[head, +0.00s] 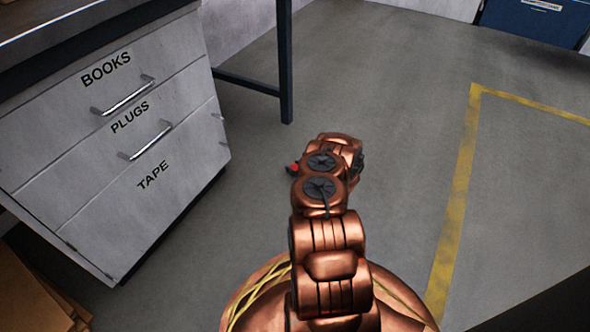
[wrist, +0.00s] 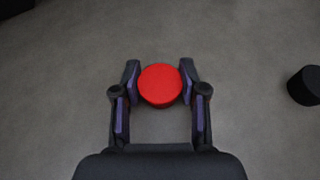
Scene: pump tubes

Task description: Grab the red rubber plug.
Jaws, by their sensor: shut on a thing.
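The red rubber plug (wrist: 160,85) shows in the wrist view as a round red disc between the two fingertips. My gripper (wrist: 160,82) is shut on it, with a finger against each side. In the head view a small piece of red plug (head: 294,168) shows at the left of my arm's end. The rest of the plug and the gripper's fingers are mostly hidden there behind my arm.
A black cylindrical object (wrist: 305,86) is at the right edge of the wrist view. A grey drawer cabinet (head: 120,150) labelled BOOKS, PLUGS and TAPE stands at the left, with a dark table leg (head: 285,60) behind. Cardboard (head: 35,290) lies lower left. Grey floor at the right is open.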

